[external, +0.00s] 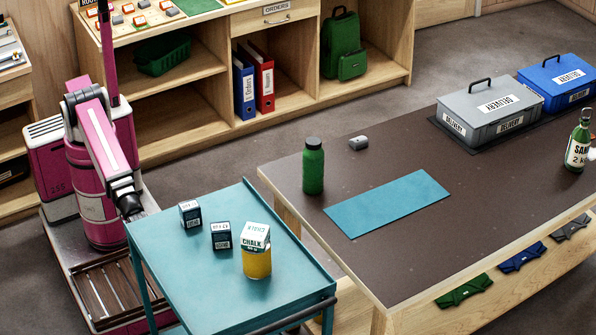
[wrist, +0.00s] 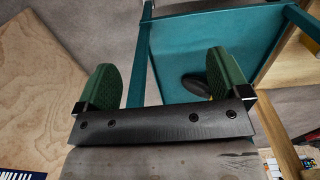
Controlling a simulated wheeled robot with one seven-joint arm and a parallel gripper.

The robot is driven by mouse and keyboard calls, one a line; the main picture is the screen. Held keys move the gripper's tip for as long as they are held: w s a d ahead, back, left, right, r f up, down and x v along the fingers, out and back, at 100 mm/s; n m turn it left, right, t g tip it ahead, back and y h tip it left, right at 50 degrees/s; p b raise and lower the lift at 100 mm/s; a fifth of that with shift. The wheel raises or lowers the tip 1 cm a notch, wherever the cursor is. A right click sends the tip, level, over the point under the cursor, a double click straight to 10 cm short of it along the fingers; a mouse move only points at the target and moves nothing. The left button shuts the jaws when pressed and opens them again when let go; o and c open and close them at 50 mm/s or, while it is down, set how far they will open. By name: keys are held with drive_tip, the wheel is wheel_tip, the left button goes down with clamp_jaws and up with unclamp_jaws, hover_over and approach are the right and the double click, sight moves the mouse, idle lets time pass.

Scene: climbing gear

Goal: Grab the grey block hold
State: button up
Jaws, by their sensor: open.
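A small grey blocky piece (external: 358,142) lies on the brown table, behind the green bottle; it may be the grey block hold, but it is too small to be sure. My gripper (external: 131,207) is at the left end of the teal cart, well away from that piece. In the wrist view my gripper (wrist: 160,68) has its two green fingers wide apart with nothing between them. A dark rounded object (wrist: 195,84) shows on a teal surface beyond the fingers, partly hidden by the right finger; I cannot tell what it is.
The teal cart (external: 205,262) carries two small dark boxes (external: 190,213) (external: 221,236) and a yellow chalk tub (external: 256,262). The table holds a green bottle (external: 313,168), a teal mat (external: 388,203), a grey case (external: 488,112) and a blue case (external: 560,85). A shelf unit (external: 205,100) stands behind.

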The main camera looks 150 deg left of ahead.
drive_tip(key=w+a+f+n+t, duration=0.2)
drive_tip(key=a+f+n, duration=0.3)
drive_tip(key=a, duration=0.6)
drive_tip(key=m+t+y, duration=0.3)
drive_tip(key=t, duration=1.1)
approach(359, 138)
drive_tip(key=x, duration=0.5)
drive_tip(key=shift+d+f, duration=0.35)
drive_tip(key=shift+a+x, duration=0.1)
drive_tip(key=shift+x, duration=1.2)
drive_tip(key=shift+a+x, duration=0.15)
drive_tip(key=shift+x, duration=1.15)
drive_tip(key=c, duration=1.1)
